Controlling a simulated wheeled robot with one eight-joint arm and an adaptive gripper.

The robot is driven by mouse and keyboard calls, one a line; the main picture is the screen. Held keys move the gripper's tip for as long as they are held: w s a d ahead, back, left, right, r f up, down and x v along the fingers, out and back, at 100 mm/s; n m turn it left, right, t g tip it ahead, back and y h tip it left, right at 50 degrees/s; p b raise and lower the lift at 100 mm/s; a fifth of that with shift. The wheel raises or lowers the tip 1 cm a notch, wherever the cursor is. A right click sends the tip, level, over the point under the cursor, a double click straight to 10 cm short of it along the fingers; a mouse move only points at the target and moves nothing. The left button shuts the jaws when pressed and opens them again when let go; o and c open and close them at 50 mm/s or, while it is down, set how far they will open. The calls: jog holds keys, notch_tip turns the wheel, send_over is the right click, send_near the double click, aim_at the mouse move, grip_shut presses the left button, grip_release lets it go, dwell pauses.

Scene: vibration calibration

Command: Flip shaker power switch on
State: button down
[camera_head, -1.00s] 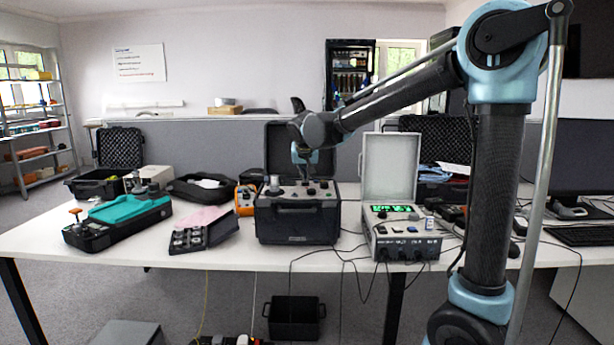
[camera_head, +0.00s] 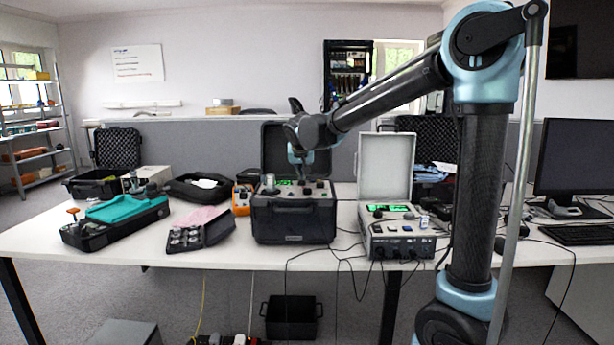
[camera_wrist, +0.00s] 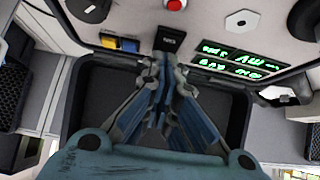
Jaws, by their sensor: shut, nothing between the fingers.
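The shaker is a black open case (camera_head: 294,222) in the middle of the table, with a grey control panel. In the wrist view its panel (camera_wrist: 205,22) carries a small black switch (camera_wrist: 170,39) with a pale label. Green readouts (camera_wrist: 238,60) are lit to the right of the switch. My gripper (camera_head: 303,178) is over this panel. In the wrist view my gripper (camera_wrist: 168,60) is shut and empty, with its tips right at the switch's near edge. I cannot tell whether they touch it. The tips partly hide the switch's lower end.
On the panel, a red button (camera_wrist: 175,4) and blue and yellow blocks (camera_wrist: 120,43) lie close to the switch. A grey instrument case (camera_head: 398,238) with a raised lid stands to the right. A black tray (camera_head: 200,237) and an orange meter (camera_head: 242,200) are to the left.

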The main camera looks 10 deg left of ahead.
aim_at(302, 183)
jog(key=shift+r, duration=0.1)
jog(key=shift+d+r, duration=0.1)
jog(key=shift+r, duration=0.15)
jog(key=r, duration=0.3)
jog(key=shift+s+r, duration=0.35)
jog(key=s+f+v, duration=0.1)
jog(key=v, duration=0.8)
jog(key=shift+s, duration=0.25)
jog(key=shift+d, duration=0.2)
